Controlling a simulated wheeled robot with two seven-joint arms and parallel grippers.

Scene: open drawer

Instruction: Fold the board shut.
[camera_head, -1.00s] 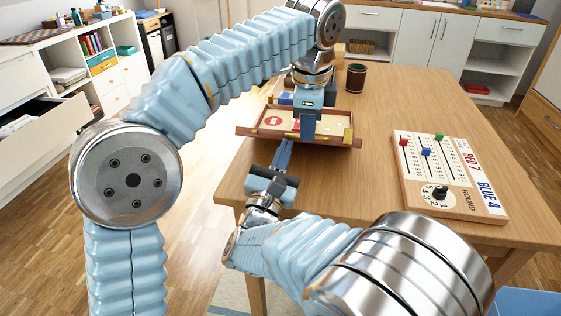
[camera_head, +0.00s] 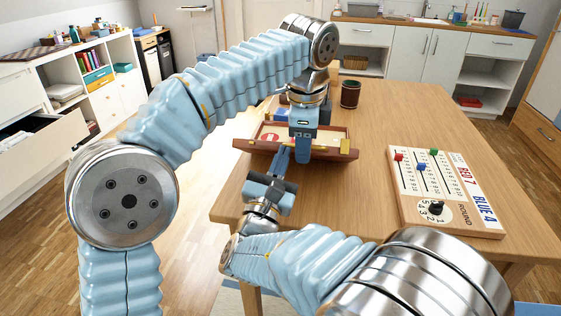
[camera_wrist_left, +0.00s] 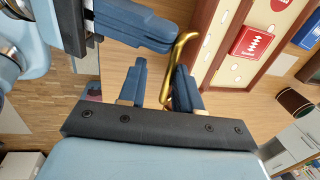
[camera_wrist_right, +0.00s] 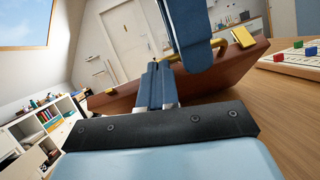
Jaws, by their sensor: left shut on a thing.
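The red-brown board (camera_head: 332,153) lies at the table's near left edge, its cream inside partly showing with a red card (camera_head: 270,137). Its near side looks tilted up, and its brown outer face (camera_wrist_right: 215,72) shows in the right wrist view. My left gripper (camera_head: 302,150) reaches down from above at the board's near edge.
A score board with pegs (camera_head: 440,190) lies at the right on the wooden table (camera_head: 370,190). A dark cup (camera_head: 350,93) stands behind the board. The table between them is clear. A drawer (camera_head: 40,150) stands open at the far left.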

